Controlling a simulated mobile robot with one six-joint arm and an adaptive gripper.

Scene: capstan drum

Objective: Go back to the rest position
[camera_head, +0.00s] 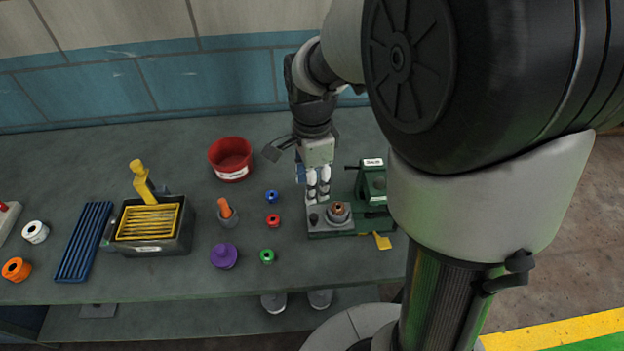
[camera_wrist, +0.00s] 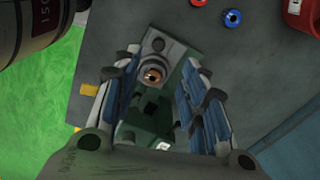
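My gripper (camera_head: 318,190) hangs over the bench, pointing down, just above the green machine (camera_head: 372,180) and its grey base. In the wrist view my gripper (camera_wrist: 163,85) has its two blue-padded fingers spread apart with nothing between them. A grey drum (camera_head: 338,213) with a copper-coloured centre stands on the machine's base. The drum also shows in the wrist view (camera_wrist: 154,74), beyond the fingertips. The fingers look apart from the drum. Part of the machine is hidden behind my arm in the head view.
A red bin (camera_head: 231,158), a blue ring (camera_head: 272,196), a red ring (camera_head: 273,220), a green ring (camera_head: 267,256) and a purple spool (camera_head: 224,256) are left of the machine. A black tray with a yellow rack (camera_head: 148,222) and a blue ribbed tray (camera_head: 82,242) stand farther left.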

